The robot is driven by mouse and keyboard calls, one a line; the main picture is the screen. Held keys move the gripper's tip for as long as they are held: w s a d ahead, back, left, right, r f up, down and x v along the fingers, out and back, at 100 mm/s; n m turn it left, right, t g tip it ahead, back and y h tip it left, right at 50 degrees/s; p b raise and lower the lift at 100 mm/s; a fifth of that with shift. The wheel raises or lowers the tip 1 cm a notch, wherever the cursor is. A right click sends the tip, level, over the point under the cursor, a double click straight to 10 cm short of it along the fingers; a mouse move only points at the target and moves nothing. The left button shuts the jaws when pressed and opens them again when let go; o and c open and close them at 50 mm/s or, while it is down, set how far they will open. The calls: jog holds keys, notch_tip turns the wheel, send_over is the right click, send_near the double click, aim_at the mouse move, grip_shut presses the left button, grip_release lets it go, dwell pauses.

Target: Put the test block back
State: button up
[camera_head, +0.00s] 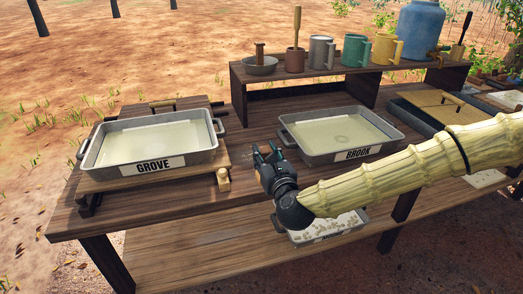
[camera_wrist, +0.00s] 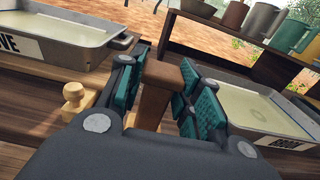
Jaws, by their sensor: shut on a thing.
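My gripper (camera_head: 268,156) hangs over the table's middle, between the GROVE tray (camera_head: 155,140) on the left and the BROOK tray (camera_head: 340,135) on the right. In the wrist view my gripper (camera_wrist: 158,98) is shut on a brown wooden block (camera_wrist: 160,76), which looks like the test block. Its teal pads sit on both sides of it. The block's lower end is hidden by the gripper body, and I cannot tell whether it touches the table. In the head view the block is too small to make out clearly.
A raised shelf (camera_head: 290,78) at the back holds a small bowl (camera_head: 260,66), several mugs and a blue jug (camera_head: 419,30). A wooden peg (camera_head: 223,180) stands at the GROVE stand's front right corner. Another tray (camera_head: 325,232) lies on the lower shelf under my arm.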

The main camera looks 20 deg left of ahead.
jog(key=w+a+f+p, duration=0.1)
jog(key=w+a+f, duration=0.2)
jog(key=w, duration=0.5)
jog(key=shift+w+a+f+p, duration=0.15)
jog(key=shift+f+p, duration=0.15)
jog(key=shift+f, duration=0.35)
jog(key=shift+f, duration=0.1)
jog(key=shift+f, duration=0.15)
jog(key=o, duration=1)
jog(key=v, duration=0.6)
jog(key=b+v, duration=0.1)
jog(key=v, duration=0.5)
jog(key=shift+r, duration=0.25)
